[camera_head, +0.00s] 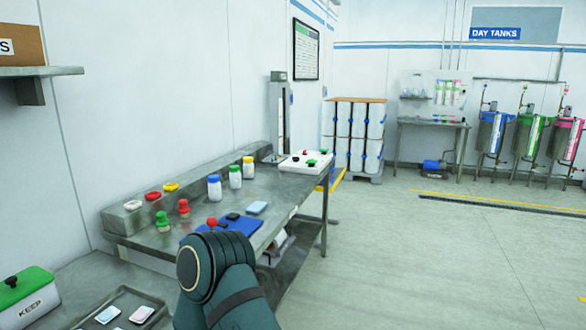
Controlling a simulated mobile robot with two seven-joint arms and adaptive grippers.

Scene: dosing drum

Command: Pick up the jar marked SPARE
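Three white jars stand upright on the grey bench (282,196) along the left wall: one with a blue lid (214,187), one with a green lid (235,176) and one with a yellow lid (248,167). I cannot read a SPARE mark on any of them at this size. A dark link of one of my arms rises at the bottom centre, in front of the bench's near part. Neither gripper is in view.
White, red and yellow caps (171,187) lie on the bench's back ledge. Green and red stoppers (183,207) stand nearby. A blue mat (243,224) holds small items. A tray (112,305) and a green-lidded KEEP box (24,298) are nearer. The floor right is open.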

